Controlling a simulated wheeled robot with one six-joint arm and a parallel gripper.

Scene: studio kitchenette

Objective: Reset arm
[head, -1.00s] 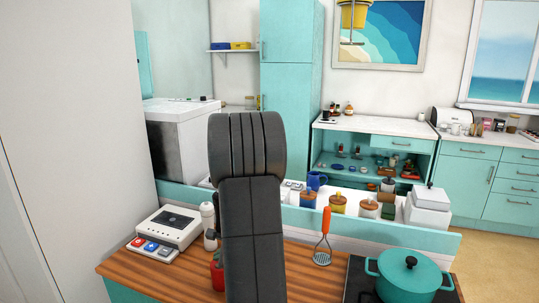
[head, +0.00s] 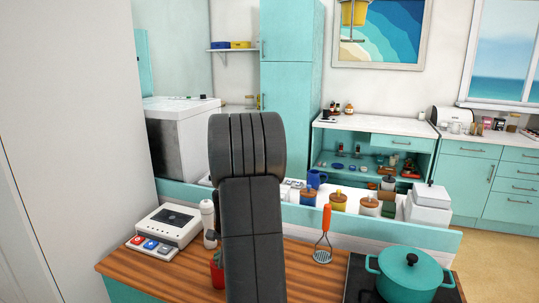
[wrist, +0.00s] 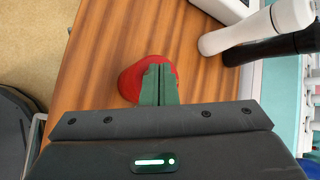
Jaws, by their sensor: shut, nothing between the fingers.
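My gripper (wrist: 158,84) shows in the wrist view with its green fingers together and nothing between them. A round red object (wrist: 133,82) is on the wooden counter (wrist: 100,60), behind and partly hidden by the fingers. I cannot tell whether the fingers touch it. In the head view my dark arm rises in the middle and hides most of the gripper. The red object (head: 217,278) shows just left of the arm, with a green part over its top.
A white mill (wrist: 255,28) and a black one (wrist: 270,48) are close on the right in the wrist view. A white device with buttons (head: 168,228) is on the counter's left. A teal pot (head: 411,272) and an orange-handled masher (head: 324,237) are on the right.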

